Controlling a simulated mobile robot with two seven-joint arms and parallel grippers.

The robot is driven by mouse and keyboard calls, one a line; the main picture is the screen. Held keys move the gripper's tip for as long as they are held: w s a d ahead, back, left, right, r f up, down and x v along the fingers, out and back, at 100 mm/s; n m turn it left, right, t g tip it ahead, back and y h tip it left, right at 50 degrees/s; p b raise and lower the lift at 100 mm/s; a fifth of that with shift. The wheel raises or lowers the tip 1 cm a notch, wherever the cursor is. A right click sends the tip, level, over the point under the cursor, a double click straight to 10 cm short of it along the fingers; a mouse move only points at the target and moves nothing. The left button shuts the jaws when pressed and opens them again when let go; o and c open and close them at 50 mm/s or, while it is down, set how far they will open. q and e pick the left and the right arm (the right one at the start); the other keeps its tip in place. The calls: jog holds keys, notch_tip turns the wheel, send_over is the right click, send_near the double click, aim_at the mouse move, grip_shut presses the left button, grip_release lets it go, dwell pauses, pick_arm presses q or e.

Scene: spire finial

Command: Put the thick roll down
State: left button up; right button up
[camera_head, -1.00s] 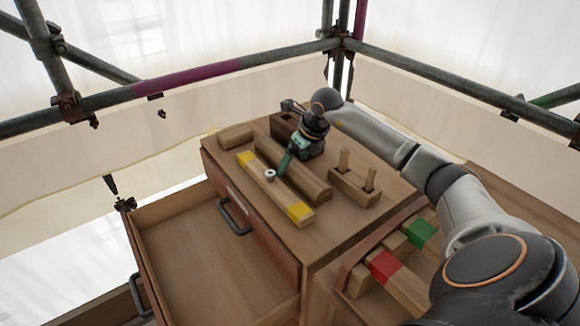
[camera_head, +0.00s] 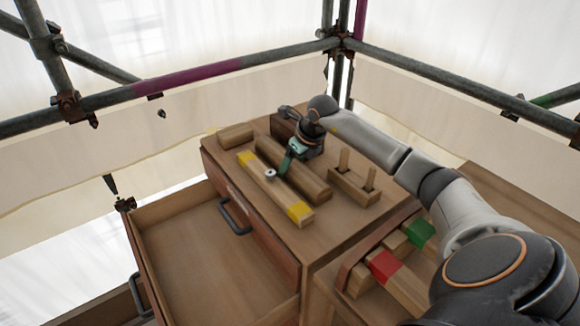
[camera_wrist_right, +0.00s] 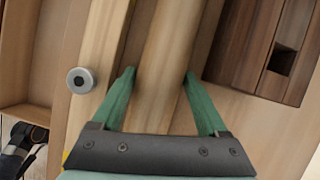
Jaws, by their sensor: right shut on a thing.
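The thick roll (camera_head: 306,180) is a long, rounded brown wooden piece lying lengthwise at the cabinet top, beside a bar with yellow ends. My right gripper (camera_head: 288,163) comes down over its middle with green fingers. In the right wrist view, the fingers (camera_wrist_right: 160,74) are on either side of the roll (camera_wrist_right: 162,40), shut on it. The roll looks level and low at the top; whether it touches the surface cannot be told. The gripper hides part of it. My left gripper is not in view.
The yellow-ended bar (camera_head: 268,186) with a round metal knob (camera_head: 270,174) lies close beside the roll. A short wooden piece (camera_head: 236,137), a two-peg block (camera_head: 353,188) and a dark box (camera_head: 282,127) are nearby. An open drawer (camera_head: 205,255) is at left; red and green blocks sit right.

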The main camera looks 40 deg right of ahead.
jog(key=shift+r, duration=0.1)
grip_shut()
